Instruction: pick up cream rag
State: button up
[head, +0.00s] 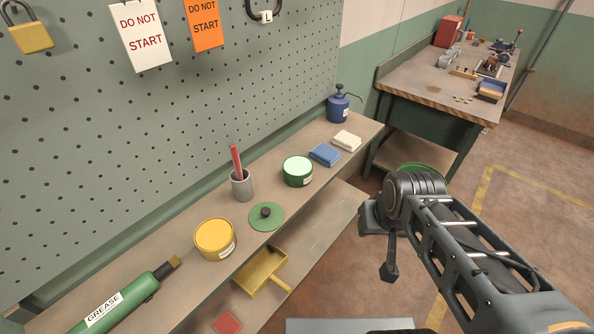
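The cream rag (346,141) lies folded on the narrow shelf under the pegboard, near its far right end. It is in plain view, just right of a folded blue rag (324,154). My arm reaches in from the lower right. The dark end part of the arm, which looks like my gripper (389,268), hangs over the floor, to the right of and nearer than the shelf edge. It is well apart from the cream rag. Its fingers are not clear, so I cannot tell whether it is open or shut.
A blue pump bottle (340,107) stands just behind the cream rag. A green tin (297,171), a grey cup (241,185) with red sticks, a green lid (266,216) and a yellow tin (215,239) line the shelf. A workbench (428,87) stands at the back right.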

aim_at(349, 142)
jog(key=z, duration=0.8)
jog(key=i, duration=0.95)
jog(key=u, duration=2.15)
